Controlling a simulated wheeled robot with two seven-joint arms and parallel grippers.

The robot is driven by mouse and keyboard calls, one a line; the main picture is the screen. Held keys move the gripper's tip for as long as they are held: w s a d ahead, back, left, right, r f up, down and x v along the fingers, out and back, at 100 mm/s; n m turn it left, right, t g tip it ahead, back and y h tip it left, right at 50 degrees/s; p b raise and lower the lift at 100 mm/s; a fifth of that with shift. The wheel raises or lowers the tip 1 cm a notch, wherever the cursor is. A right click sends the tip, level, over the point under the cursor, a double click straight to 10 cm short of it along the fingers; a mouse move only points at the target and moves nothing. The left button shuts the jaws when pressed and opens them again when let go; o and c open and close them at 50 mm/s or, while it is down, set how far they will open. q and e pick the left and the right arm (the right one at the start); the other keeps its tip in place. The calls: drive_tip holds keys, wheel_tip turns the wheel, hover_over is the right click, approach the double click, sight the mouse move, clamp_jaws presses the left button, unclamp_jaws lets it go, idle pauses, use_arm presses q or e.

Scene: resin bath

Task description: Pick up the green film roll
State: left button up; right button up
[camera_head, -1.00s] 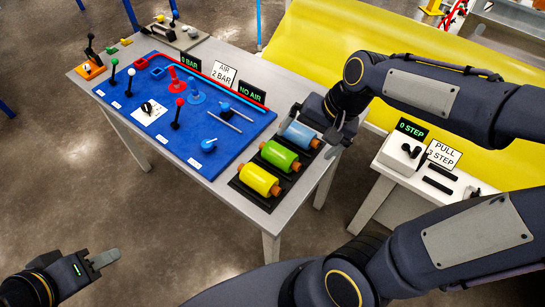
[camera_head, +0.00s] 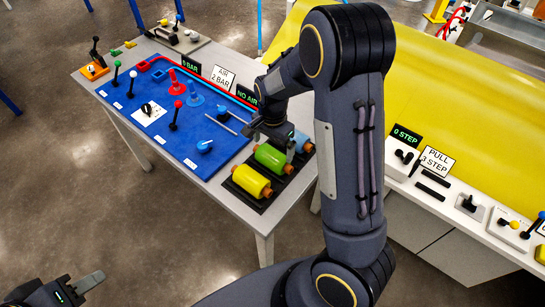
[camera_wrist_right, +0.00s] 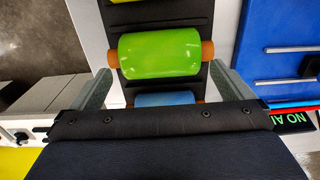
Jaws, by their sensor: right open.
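The green film roll (camera_head: 268,157) lies in the black rack between the yellow roll (camera_head: 250,181) and the blue roll (camera_head: 302,142). In the right wrist view, the green roll (camera_wrist_right: 160,53) has a brown core end on each side. My right gripper (camera_head: 273,142) is over the rack, open and empty. In the wrist view its fingers (camera_wrist_right: 162,72) are spread beyond both core ends, with tips near them; contact cannot be told. The blue roll (camera_wrist_right: 163,99) is partly hidden by the gripper body. My left gripper (camera_head: 82,286) is low at the left, far from the rolls; its jaw opening is unclear.
The blue panel (camera_head: 180,125) with levers and rods lies left of the rack (camera_head: 236,187) on the grey table. The "NO AIR" display (camera_head: 247,95) stands behind. A white console (camera_head: 440,185) and yellow sheet (camera_head: 440,100) are at the right.

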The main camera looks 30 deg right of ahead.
wheel_tip(320, 180, down, 2)
drive_tip(key=c, duration=1.2)
drive_tip(key=shift+r, duration=0.1)
drive_tip(key=shift+c, duration=0.3)
drive_tip(key=shift+w+r, duration=0.1)
drive_tip(key=shift+r, duration=0.05)
